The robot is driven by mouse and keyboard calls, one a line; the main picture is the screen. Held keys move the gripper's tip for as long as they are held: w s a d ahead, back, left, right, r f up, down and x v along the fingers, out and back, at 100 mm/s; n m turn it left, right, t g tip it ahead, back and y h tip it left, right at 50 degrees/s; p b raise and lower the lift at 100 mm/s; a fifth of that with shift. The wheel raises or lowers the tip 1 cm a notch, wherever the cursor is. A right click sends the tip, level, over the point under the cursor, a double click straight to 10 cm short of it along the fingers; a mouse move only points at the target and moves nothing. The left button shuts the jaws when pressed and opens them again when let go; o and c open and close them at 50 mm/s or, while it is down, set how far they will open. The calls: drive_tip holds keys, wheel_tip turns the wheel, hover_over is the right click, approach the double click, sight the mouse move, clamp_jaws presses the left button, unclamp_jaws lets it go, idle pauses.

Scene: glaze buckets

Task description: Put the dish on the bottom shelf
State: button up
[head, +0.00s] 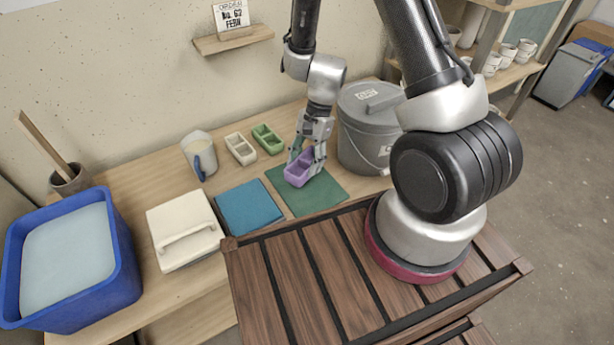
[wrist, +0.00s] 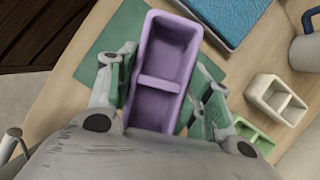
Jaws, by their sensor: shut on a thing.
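The dish is a small purple two-compartment dish (head: 299,169), between the fingers of my gripper (head: 307,160) at the green mat (head: 333,193) on the table. In the wrist view the purple dish (wrist: 160,77) lies between the two fingertips of my gripper (wrist: 160,95), one on each long side, with the mat behind it. I cannot tell whether it touches the mat. Similar white (head: 240,148) and green (head: 268,138) two-compartment dishes stand to its left. Part of a shelf unit (head: 515,74) with cups shows at the upper right; its lowest level is not clearly seen.
A grey lidded bucket (head: 362,135) stands close right of my gripper. A small wall shelf (head: 233,40) hangs behind.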

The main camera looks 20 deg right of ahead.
drive_tip(key=shift+f, duration=2.8)
drive_tip(key=o, duration=1.2)
drive_tip(key=shift+f, duration=0.1)
